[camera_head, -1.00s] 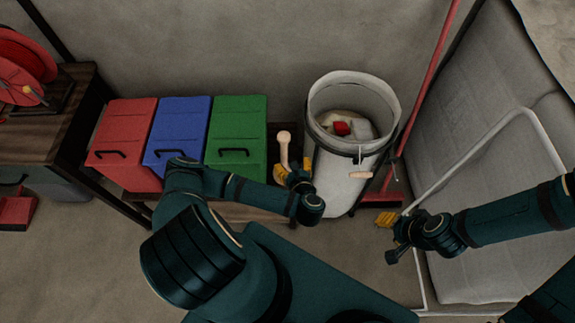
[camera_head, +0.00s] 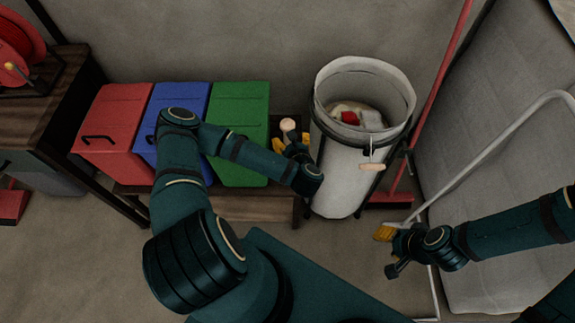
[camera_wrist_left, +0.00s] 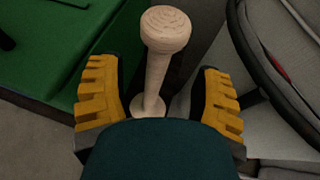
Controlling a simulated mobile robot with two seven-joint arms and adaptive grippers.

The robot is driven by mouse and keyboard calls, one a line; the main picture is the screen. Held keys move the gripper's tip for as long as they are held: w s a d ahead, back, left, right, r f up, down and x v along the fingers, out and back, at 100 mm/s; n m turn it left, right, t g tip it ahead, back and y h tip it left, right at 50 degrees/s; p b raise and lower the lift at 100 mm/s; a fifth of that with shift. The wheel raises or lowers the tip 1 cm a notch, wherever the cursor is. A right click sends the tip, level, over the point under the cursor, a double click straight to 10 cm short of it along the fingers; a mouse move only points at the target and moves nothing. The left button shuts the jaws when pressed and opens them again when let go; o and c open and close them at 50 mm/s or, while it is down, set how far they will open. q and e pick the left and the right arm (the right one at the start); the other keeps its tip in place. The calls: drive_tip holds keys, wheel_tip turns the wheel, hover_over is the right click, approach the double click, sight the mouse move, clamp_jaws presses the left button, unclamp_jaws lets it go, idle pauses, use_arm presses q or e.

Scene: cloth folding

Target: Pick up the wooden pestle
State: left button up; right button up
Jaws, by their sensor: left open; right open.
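The pale wooden pestle (camera_head: 287,125) stands upright between the green bin and the white hamper, mostly hidden behind my left gripper in the head view. In the left wrist view the pestle (camera_wrist_left: 157,62) shows its round knob at the top and its shaft running down between the yellow fingers. My left gripper (camera_head: 293,143) is open, with a finger on each side of the pestle and visible gaps to it; it also shows in the left wrist view (camera_wrist_left: 160,100). My right gripper (camera_head: 384,232) is open and empty at the right, in front of the hamper, far from the pestle.
The green bin (camera_head: 240,125), blue bin (camera_head: 188,98) and red bin (camera_head: 112,120) stand in a row on a low wooden bench (camera_head: 250,206). A white hamper (camera_head: 340,170) with items inside stands close right of the pestle. A red pole (camera_head: 440,85) leans behind it.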

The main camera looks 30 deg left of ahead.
use_arm(q)
drive_tip(key=b+x, duration=0.1)
drive_tip(key=x, duration=0.4)
drive_tip(key=shift+w+a+f, duration=0.1)
drive_tip(key=shift+a+f, duration=0.05)
clamp_jaws()
